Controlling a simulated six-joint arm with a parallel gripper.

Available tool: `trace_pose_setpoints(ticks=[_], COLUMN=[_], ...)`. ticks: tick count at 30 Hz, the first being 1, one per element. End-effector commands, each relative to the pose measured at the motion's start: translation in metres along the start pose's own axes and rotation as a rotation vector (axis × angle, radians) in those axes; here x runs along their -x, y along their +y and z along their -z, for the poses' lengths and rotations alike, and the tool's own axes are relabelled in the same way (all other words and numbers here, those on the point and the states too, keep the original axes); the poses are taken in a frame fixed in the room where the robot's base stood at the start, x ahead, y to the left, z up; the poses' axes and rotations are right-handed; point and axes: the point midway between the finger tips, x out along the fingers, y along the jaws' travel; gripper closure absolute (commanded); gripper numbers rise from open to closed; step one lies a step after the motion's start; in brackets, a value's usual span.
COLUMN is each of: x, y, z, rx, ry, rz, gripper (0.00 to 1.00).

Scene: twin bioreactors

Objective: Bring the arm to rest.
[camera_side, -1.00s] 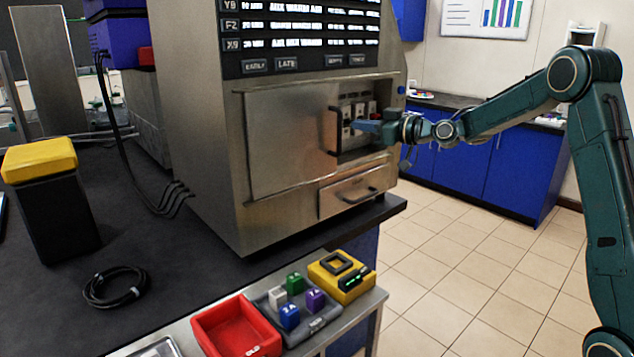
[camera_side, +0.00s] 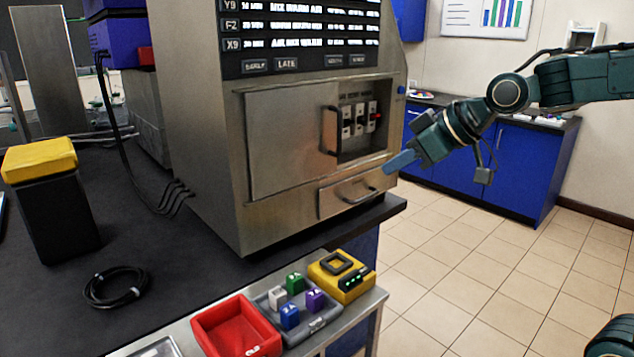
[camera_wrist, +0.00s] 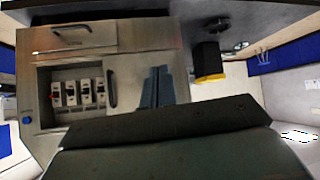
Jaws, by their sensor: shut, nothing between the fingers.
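My gripper (camera_side: 402,162) is in the side view, just right of the steel cabinet's front, near the lower right corner of the open recess. Its blue fingers are together and empty, pointing left and slightly down. Whether the tips touch the cabinet I cannot tell. In the wrist view the closed fingers (camera_wrist: 157,88) show in front of the cabinet face. My arm reaches in from the right, raised and bent at the elbow.
The steel cabinet (camera_side: 212,150) has an open recess with several switches (camera_side: 360,118), a door handle (camera_side: 330,130) and a drawer (camera_side: 348,190) below. A red tray (camera_side: 235,325), coloured blocks and a yellow device (camera_side: 342,277) sit in front. Open tiled floor lies right.

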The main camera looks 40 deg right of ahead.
Motion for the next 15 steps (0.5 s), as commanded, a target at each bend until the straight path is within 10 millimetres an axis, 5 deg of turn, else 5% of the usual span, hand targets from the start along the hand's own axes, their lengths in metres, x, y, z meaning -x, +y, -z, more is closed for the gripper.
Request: trace_pose_setpoints(ticks=[15], x=[0.086], y=[-0.049], z=[-0.126], rx=[-0.162], ry=[-0.271], rz=[-0.093], gripper=[1.00])
